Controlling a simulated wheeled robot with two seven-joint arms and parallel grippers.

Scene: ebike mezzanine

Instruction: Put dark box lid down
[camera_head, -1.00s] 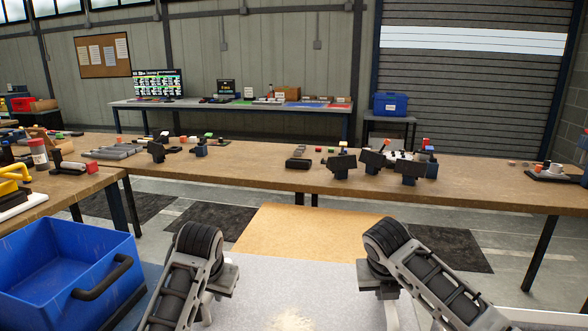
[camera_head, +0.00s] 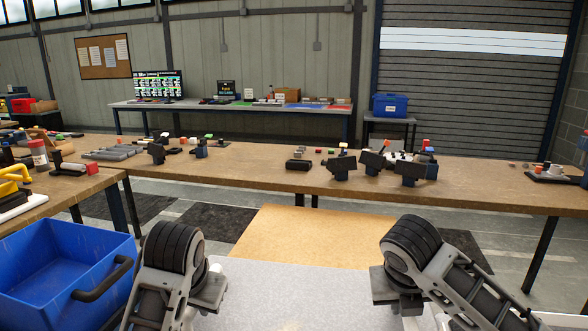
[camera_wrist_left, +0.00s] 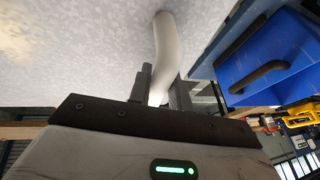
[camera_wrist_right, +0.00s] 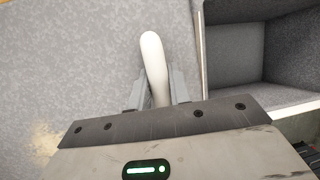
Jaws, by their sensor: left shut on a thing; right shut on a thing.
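A light grey speckled panel (camera_head: 300,292), which I take to be the lid, lies between my two arms in the head view. It fills much of the left wrist view (camera_wrist_left: 75,45) and the right wrist view (camera_wrist_right: 65,60). My left gripper (camera_wrist_left: 160,88) is shut on a white curved handle (camera_wrist_left: 164,40) at the panel. My right gripper (camera_wrist_right: 157,92) is shut on a similar white handle (camera_wrist_right: 153,55). In the head view the fingers and handles are mostly hidden by my wrists. Whether the panel touches anything below cannot be told.
A blue bin (camera_head: 65,235) with a dark handle stands close left of my left arm. An open grey-walled compartment (camera_wrist_right: 265,48) lies right of my right gripper. A wooden workbench (camera_head: 250,165) with small parts crosses ahead, with a tan mat (camera_head: 300,232) before it.

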